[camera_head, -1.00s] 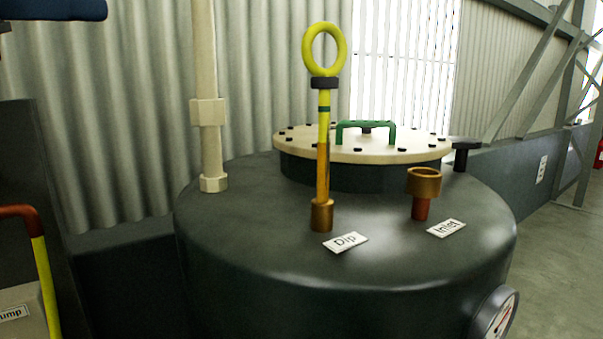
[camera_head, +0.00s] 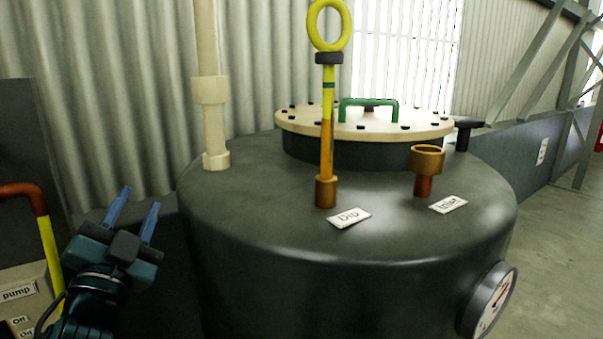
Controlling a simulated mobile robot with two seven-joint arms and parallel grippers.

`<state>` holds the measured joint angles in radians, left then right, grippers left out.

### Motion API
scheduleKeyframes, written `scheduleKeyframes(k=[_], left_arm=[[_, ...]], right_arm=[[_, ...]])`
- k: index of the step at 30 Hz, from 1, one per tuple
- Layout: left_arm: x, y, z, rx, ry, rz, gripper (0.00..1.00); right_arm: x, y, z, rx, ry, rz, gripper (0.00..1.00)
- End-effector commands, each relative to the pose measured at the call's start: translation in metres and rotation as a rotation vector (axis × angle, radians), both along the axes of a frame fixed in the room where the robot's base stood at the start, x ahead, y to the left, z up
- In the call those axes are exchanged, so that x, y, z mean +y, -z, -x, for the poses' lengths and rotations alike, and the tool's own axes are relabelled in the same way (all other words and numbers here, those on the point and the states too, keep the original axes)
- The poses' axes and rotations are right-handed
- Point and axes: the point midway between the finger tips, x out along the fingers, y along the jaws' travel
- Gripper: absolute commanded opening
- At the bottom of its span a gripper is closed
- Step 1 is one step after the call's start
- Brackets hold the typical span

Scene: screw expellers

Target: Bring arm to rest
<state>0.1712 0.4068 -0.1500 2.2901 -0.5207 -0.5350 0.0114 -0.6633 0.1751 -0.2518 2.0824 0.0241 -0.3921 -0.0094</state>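My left gripper (camera_head: 134,216) is at the lower left, left of the dark tank (camera_head: 330,280). Its two blue fingers point up and stand apart, with nothing between them. It touches nothing that I can see. My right gripper is not in view. The yellow dipstick (camera_head: 327,120) with its ring handle stands upright in the brass dip port (camera_head: 326,192) on the tank top.
The pump box (camera_head: 30,290) with a red and yellow handle (camera_head: 45,230) is close left of my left gripper. A white pipe (camera_head: 210,120) rises at the tank's back left. The inlet port (camera_head: 426,165) and a gauge (camera_head: 490,300) are on the right. Floor at the right is clear.

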Motion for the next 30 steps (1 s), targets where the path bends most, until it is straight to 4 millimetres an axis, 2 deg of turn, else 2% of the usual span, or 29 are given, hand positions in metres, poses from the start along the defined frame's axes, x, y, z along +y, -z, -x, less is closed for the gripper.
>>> scheduleKeyframes(k=[1, 4, 6, 9, 12, 15, 18, 21, 27, 30], left_arm=[[0.004, 0.041, 0.002, 0.133, -0.019, 0.082, 0.34], [0.010, 0.116, 0.015, 0.393, -0.064, 0.224, 0.34], [0.011, 0.167, 0.034, 0.573, -0.095, 0.312, 0.34], [0.006, 0.232, 0.071, 0.822, -0.138, 0.419, 0.34], [-0.001, 0.278, 0.109, 1.026, -0.172, 0.495, 0.34], [-0.009, 0.309, 0.144, 1.187, -0.198, 0.549, 0.34], [-0.016, 0.331, 0.175, 1.319, -0.218, 0.589, 0.34], [-0.024, 0.348, 0.205, 1.441, -0.236, 0.621, 0.34], [-0.038, 0.369, 0.260, 1.650, -0.259, 0.675, 0.34], [-0.043, 0.376, 0.244, 1.585, -0.211, 0.672, 0.34]], right_arm=[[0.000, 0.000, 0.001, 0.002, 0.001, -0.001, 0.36], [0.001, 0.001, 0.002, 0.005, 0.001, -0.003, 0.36], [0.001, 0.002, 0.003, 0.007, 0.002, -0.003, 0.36], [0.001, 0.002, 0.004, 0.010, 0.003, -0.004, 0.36], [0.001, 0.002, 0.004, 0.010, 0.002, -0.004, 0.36], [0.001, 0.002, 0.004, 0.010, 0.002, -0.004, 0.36], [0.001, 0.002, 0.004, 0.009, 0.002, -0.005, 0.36], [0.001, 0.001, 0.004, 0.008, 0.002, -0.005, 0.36], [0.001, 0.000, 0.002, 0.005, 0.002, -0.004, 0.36], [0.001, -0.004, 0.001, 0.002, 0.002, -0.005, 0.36]])
